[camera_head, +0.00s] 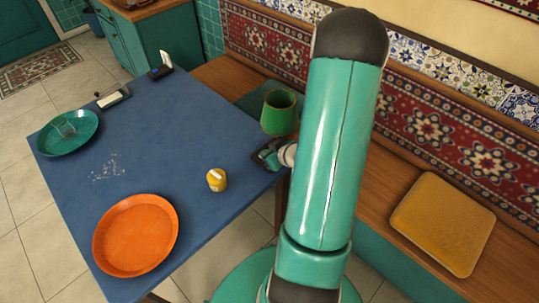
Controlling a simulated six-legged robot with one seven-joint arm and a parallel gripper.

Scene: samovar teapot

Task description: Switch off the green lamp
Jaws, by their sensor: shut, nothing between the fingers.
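The green lamp (279,112) has a round green shade, open at the top, and is at the right edge of the blue table. Its lower part is mostly hidden, and I cannot make out a switch or whether it is lit. My teal arm crosses the view just right of it. My gripper (271,156) is small and dark, partly hidden by my arm, just below the shade at the table edge. It is shut with nothing held. I cannot tell whether it touches the lamp.
The blue table (165,135) holds an orange plate (135,235), a teal plate (84,122), a small yellow jar (217,181) and a white-topped box (113,97). A dark holder (160,71) stands at the back. A wooden bench with a yellow cushion (443,222) lies right.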

